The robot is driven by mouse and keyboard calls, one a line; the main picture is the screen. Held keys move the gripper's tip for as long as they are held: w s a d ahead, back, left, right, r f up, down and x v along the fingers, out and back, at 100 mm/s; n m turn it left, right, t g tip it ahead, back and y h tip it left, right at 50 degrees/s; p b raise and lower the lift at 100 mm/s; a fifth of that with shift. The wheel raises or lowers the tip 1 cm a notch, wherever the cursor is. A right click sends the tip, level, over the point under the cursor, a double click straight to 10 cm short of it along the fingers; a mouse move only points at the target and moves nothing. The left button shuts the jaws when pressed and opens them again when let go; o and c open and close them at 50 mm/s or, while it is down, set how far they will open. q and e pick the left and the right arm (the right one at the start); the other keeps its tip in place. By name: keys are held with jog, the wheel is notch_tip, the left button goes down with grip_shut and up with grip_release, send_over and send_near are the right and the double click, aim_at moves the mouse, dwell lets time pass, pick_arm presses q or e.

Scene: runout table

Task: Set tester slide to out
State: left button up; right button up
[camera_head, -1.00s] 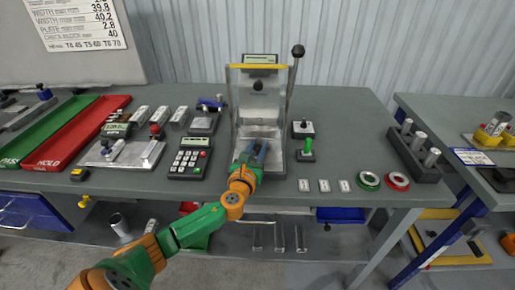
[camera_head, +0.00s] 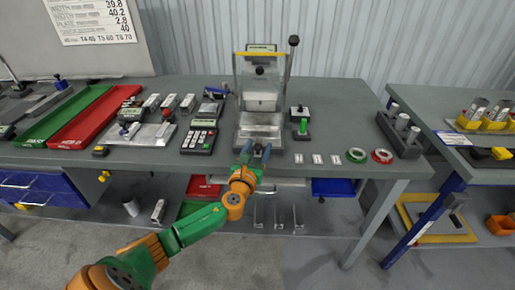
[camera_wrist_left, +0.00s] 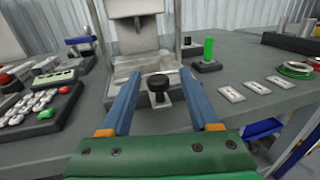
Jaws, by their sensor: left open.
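The tester (camera_head: 261,105) stands at the middle of the table, with a clear front under a yellow top bar and a lever on its right side. In the left wrist view, the slide's black knob (camera_wrist_left: 158,84) stands on a small metal tab that sticks out of the front of the tester's base (camera_wrist_left: 128,72). My left gripper (camera_head: 256,149) is at the tester's front, near the table's front edge. It is open, with its blue fingers (camera_wrist_left: 162,95) on either side of the knob and visible gaps between. My right gripper is not in view.
A keypad box (camera_head: 199,137) stands left of the tester.

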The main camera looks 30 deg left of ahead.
pick_arm(q)
jog(key=v, duration=0.7)
dwell(0.3)
